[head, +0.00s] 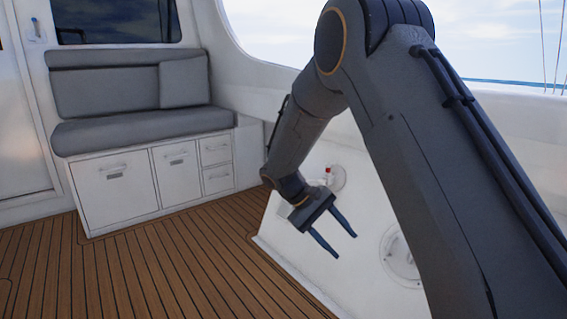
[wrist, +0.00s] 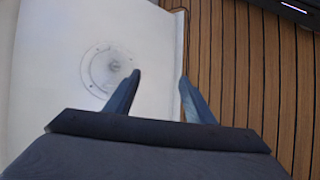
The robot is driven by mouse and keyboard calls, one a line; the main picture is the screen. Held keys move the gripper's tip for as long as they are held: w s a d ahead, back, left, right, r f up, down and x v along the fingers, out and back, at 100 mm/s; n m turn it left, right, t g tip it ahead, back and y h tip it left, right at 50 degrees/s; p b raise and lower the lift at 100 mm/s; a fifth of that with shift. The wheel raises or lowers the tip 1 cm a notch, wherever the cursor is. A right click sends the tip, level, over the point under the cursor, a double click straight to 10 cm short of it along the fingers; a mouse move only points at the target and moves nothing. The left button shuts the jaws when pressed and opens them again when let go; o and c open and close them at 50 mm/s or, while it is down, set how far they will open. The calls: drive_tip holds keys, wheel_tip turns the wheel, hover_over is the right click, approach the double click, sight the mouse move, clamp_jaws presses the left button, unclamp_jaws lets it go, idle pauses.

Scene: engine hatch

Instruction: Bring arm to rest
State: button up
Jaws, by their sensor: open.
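My gripper (head: 338,246) hangs from my bent arm in the middle of the head view, pointing down and to the right. Its two fingers are apart with nothing between them. In the wrist view my gripper (wrist: 160,82) also shows spread, empty fingers above the white surface and the wooden deck. My arm covers much of the right side of the head view.
A white hatch panel (head: 300,228) lies behind my gripper, with a red-topped fitting (head: 329,174) and a round fitting (head: 398,256). The round fitting also shows in the wrist view (wrist: 108,67). A grey bench (head: 130,135) stands left. The plank deck (head: 150,270) is clear.

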drive_tip(key=s+a+r+y, duration=0.3)
drive_tip(key=s+a, duration=0.2)
drive_tip(key=s, duration=0.7)
drive_tip(key=s+a+r+t+y, duration=0.1)
drive_tip(key=s+a+r+y, duration=0.4)
drive_tip(key=s, duration=0.7)
drive_tip(key=s+a+r+y, duration=0.2)
drive_tip(key=s+a, duration=0.4)
drive_tip(key=s, duration=0.5)
drive_tip(key=d+r+m+h+p, duration=0.1)
drive_tip(key=d+r+m+p, duration=0.1)
drive_tip(key=d+r+p, duration=0.8)
drive_tip(key=d+r+m+h+p, duration=0.1)
drive_tip(key=d+r+m+p, duration=0.2)
drive_tip(key=d+r+p, duration=0.7)
wheel_tip(320, 180, up, 6)
drive_tip(key=p, duration=1.5)
drive_tip(key=shift+d, duration=0.1)
